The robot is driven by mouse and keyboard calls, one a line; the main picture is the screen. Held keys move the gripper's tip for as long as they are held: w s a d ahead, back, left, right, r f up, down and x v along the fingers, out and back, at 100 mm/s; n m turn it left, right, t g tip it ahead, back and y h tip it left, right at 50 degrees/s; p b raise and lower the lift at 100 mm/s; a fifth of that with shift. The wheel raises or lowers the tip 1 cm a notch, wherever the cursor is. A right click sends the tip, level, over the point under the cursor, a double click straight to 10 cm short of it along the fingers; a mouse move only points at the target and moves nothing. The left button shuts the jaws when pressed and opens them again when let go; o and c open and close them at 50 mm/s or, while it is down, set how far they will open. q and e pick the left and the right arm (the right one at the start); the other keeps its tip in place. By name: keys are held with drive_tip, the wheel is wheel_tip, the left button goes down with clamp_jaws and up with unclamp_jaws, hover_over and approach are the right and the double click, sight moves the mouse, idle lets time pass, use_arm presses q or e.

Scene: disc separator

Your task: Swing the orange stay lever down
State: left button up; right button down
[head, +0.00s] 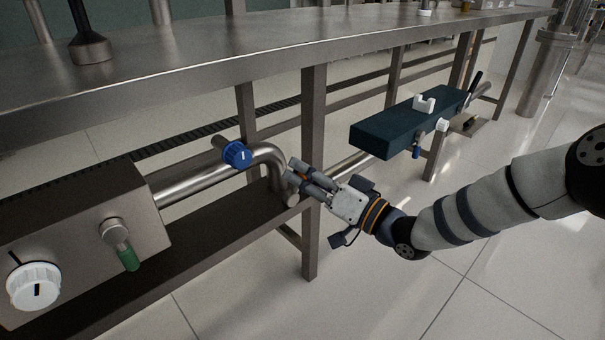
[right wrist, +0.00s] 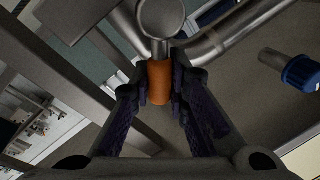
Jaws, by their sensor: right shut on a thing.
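The orange stay lever (right wrist: 160,83) shows in the right wrist view as a short orange grip below a round metal end. In the head view it is mostly hidden by my right gripper (head: 301,178), with only a small bit of orange showing between the fingers. My right gripper also shows in the right wrist view (right wrist: 160,97); its two dark fingers are closed around the orange grip from both sides. The gripper is at the end of the bent steel pipe (head: 268,156), beside the bench leg. My left gripper is not in view.
A blue knob (head: 237,154) sits on the pipe just left of the gripper. A grey box (head: 75,240) with a white dial (head: 34,286) and a green-handled lever (head: 128,258) is at the left. A bench leg (head: 313,230) stands beside my gripper. Open floor lies at the lower right.

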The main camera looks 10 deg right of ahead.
drive_tip(key=shift+f, duration=0.15)
drive_tip(key=c, duration=1.5)
unclamp_jaws()
drive_tip(key=shift+c, duration=0.2)
drive_tip(key=v, duration=1.2)
